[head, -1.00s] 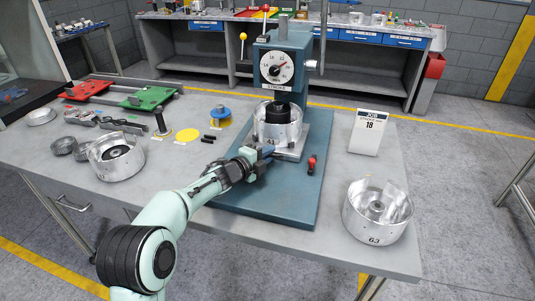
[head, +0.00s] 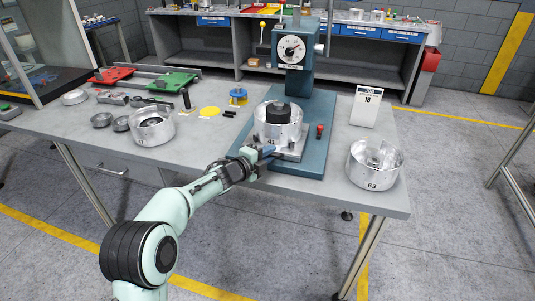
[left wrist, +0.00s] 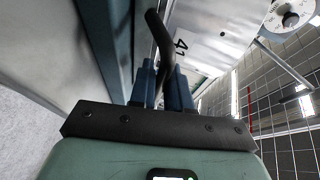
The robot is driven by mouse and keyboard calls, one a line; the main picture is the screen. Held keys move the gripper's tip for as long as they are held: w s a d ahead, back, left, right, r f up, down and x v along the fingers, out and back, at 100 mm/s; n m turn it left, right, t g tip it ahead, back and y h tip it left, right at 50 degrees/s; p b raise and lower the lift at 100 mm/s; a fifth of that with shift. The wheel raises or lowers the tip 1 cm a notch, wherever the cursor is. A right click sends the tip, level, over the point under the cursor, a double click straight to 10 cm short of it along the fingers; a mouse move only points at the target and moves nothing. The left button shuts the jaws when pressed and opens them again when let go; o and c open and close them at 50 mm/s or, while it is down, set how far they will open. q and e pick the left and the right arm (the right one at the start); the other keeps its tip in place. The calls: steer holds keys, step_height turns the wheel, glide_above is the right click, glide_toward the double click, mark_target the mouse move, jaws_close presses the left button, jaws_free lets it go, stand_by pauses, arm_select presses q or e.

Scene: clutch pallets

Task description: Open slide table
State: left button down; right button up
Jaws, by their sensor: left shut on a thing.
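The slide table (head: 294,154) is a grey plate on the blue base of the press (head: 307,58). It carries a silver drum marked 41 (head: 278,130), with a black core inside. The drum stands forward of the press column. My left gripper (head: 267,152) is at the front left of the slide table. In the left wrist view the blue fingers (left wrist: 162,78) are shut on a bent black handle (left wrist: 161,38), with the drum's wall (left wrist: 215,25) close beyond. My right gripper is not in view.
A red-knobbed lever (head: 320,131) stands on the base, right of the slide table. A drum marked 63 (head: 372,181) sits at the right table edge, below a job card (head: 367,106). Another drum (head: 152,129) and small parts lie left. The base's front strip is clear.

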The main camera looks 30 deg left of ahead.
arm_select(q)
steer(key=shift+s, duration=0.2)
steer(key=shift+w, duration=0.1)
steer(key=c, duration=1.2)
jaws_free()
steer(key=shift+o, duration=0.2)
steer(key=v, duration=1.3)
steer(key=shift+s, duration=0.2)
steer(key=shift+d, duration=0.1)
